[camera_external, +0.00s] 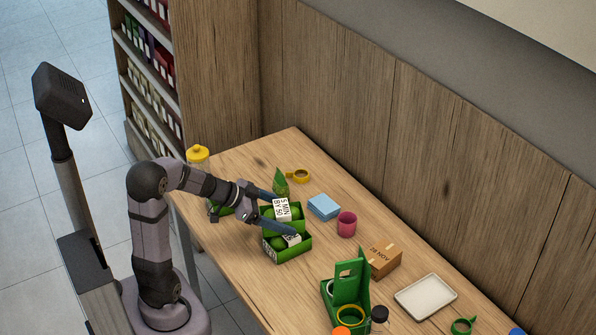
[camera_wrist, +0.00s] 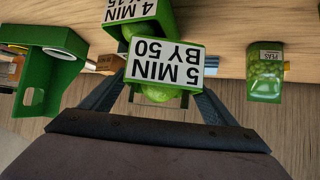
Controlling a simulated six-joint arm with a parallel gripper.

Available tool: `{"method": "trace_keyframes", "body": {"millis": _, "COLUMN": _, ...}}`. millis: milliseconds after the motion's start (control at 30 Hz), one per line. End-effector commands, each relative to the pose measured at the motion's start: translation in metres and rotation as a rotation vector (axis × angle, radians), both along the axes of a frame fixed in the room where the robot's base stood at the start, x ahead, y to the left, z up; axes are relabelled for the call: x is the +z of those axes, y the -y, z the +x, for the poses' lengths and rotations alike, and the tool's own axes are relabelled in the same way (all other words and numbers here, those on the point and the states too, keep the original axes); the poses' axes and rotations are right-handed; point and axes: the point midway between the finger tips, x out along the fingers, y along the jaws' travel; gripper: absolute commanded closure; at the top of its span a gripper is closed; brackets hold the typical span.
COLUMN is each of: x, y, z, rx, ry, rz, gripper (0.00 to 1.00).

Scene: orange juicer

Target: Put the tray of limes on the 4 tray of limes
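A green tray of limes with a white label reading "5 MIN BY 50" (camera_external: 283,210) is between the fingers of my gripper (camera_external: 275,209). In the wrist view its label (camera_wrist: 165,63) faces the camera, with a finger against each side and a lime showing below. A second green tray of limes (camera_external: 288,254) sits on the table. Its label in the wrist view (camera_wrist: 130,10) reads "4 MIN BY 15". The held tray appears just above and behind it in the external view; whether they touch I cannot tell.
A green juicer (camera_external: 347,290), a cardboard box (camera_external: 384,260), a white tray (camera_external: 425,296), a pink cup (camera_external: 347,224) and a blue box (camera_external: 323,207) stand on the table (camera_external: 235,165).

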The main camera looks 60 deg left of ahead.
Motion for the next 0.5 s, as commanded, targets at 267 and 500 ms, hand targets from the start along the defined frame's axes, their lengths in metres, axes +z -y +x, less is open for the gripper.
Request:
{"method": "trace_keyframes", "body": {"millis": 267, "x": 0.0010, "y": 0.0000, "z": 0.0000, "rx": 0.001, "ry": 0.000, "rz": -0.001, "gripper": 0.19}}
{"method": "trace_keyframes", "body": {"millis": 500, "x": 0.0101, "y": -0.0051, "z": -0.0077, "rx": 0.004, "ry": 0.002, "rz": 0.002, "gripper": 0.19}}
